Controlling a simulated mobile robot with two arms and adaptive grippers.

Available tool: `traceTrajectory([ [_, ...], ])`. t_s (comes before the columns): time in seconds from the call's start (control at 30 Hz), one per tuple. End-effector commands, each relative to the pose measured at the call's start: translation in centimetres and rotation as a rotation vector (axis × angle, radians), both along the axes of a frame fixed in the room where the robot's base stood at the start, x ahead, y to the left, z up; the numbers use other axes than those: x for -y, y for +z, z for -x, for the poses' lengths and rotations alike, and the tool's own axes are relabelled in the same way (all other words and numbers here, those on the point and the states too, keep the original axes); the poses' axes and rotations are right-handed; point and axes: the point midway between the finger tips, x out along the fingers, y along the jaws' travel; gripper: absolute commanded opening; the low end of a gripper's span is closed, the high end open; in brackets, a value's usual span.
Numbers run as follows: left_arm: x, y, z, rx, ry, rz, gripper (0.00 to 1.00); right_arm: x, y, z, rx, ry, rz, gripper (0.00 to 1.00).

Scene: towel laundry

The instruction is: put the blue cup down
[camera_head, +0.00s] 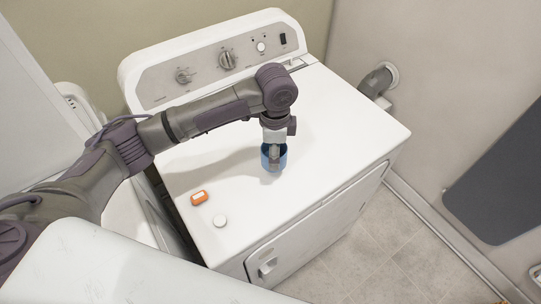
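The blue cup (265,161) is at the middle of the white machine's top (330,120). My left arm reaches in from the left and its gripper (275,158) points straight down at the cup. A grey finger overlaps the cup, with blue showing on both sides of it. The gripper appears shut on the cup's wall. The fingers partly hide the cup, and I cannot tell whether its base touches the top. My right gripper is not in view.
A control panel with knobs (228,61) rises at the back. The right part of the top is clear.

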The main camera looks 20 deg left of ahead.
Motion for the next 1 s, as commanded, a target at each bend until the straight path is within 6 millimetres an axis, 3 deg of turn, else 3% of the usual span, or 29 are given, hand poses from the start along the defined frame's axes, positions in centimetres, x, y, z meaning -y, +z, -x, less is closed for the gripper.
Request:
traceTrajectory([
  [0.13,-1.1,-0.8,-0.8,0.000,0.001,0.000,0.35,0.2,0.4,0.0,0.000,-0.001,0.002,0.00],
  [0.5,-1.3,-4.8,-0.8,-0.001,0.000,0.000,0.35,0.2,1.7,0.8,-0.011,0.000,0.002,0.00],
  [0.87,-1.3,-5.3,-0.8,0.000,0.000,0.001,0.35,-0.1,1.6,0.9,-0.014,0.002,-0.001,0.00],
  [0.9,-1.3,-5.3,-0.9,0.001,0.000,0.001,0.70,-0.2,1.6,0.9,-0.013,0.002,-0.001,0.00],
  [1.0,-1.3,-5.3,-0.9,0.001,0.000,0.001,0.87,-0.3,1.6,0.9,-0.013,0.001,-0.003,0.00],
])
